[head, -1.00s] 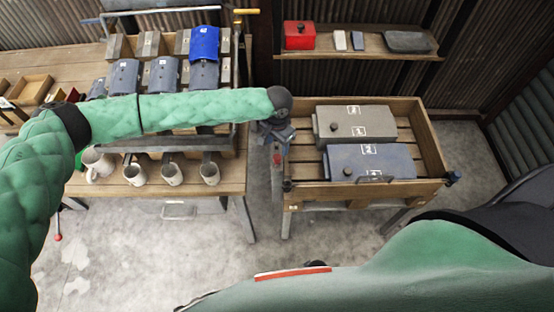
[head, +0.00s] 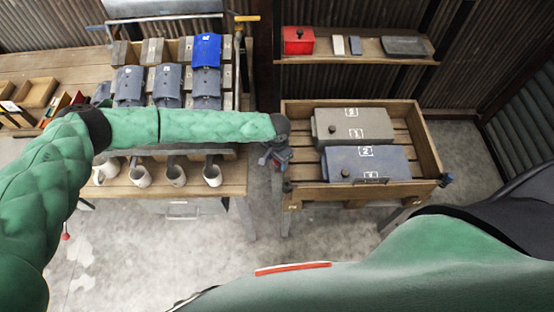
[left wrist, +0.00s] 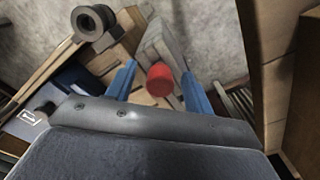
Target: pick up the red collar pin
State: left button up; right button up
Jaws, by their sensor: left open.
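The red collar pin (left wrist: 160,80) shows in the left wrist view as a short red cylinder between the two blue fingers of my left gripper (left wrist: 160,72). The fingers are apart, with a gap visible on each side of the pin. In the head view my left gripper (head: 277,157) is at the left front corner of the wooden crate, pointing down, and largely hides the pin there. I cannot tell how deep the pin sits between the fingers. My right gripper is not in view.
The wooden crate (head: 437,160) holds a grey case (head: 375,124) and a blue case (head: 392,164). A bench with several mugs (head: 139,176) and blue-grey parts stands left, under my left arm. A shelf with a red box (head: 297,40) is behind.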

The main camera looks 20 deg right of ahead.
pick_arm(q)
jog(key=shift+f, duration=0.2)
jog(key=c, duration=1)
jog(key=shift+r, duration=0.15)
